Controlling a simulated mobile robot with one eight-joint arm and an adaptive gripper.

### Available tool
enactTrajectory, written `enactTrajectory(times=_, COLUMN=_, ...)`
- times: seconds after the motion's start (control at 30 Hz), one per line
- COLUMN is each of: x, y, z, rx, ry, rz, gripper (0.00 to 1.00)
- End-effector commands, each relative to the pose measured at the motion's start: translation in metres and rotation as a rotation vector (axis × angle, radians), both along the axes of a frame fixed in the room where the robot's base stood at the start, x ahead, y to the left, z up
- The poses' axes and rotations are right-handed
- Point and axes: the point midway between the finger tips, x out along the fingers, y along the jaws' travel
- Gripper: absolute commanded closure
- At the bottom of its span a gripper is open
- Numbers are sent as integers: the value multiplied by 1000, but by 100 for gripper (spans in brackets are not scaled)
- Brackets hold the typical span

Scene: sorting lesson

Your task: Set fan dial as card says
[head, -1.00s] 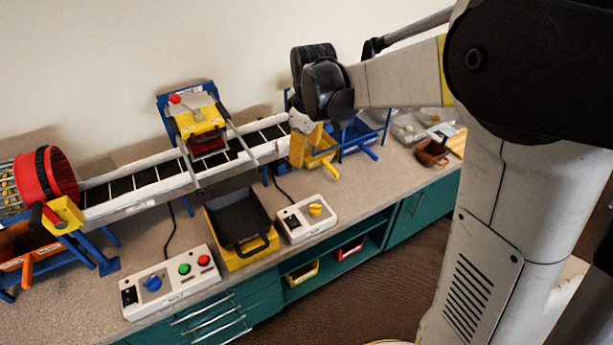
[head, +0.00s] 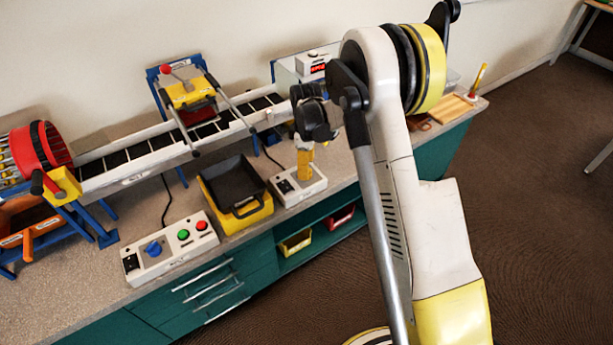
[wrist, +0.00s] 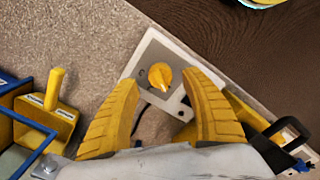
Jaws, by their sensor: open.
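A yellow dial (wrist: 160,76) with a pointed end sits on a pale control box (wrist: 150,52) in the wrist view. My gripper (wrist: 161,80) is open, with one ridged yellow finger on each side of the dial; I cannot tell whether they touch it. In the head view the gripper (head: 305,160) points down over the right control box (head: 287,190) and hides its dial. A second box (head: 170,248) at left carries a blue dial (head: 153,249), a green button and a red button. I cannot make out a readable card or the dial labels.
A black tray on a yellow base (head: 238,193) stands just left of the right box. A conveyor (head: 150,153) runs behind, with a red drum (head: 40,150) at its left end. In the wrist view a yellow block with a handle (wrist: 45,115) lies left of my fingers.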

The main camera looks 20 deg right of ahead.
Motion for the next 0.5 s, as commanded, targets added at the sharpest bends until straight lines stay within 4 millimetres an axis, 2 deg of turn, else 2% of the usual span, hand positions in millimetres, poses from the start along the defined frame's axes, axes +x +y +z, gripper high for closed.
enactTrajectory(times=0.03, x=0, y=0, z=-10, rx=0, ry=0, rz=0, gripper=45)
enactTrajectory(times=0.2, x=0, y=0, z=-24, rx=0, ry=0, rz=0, gripper=45)
enactTrajectory(times=0.5, x=0, y=0, z=-26, rx=0, ry=0, rz=-1, gripper=45)
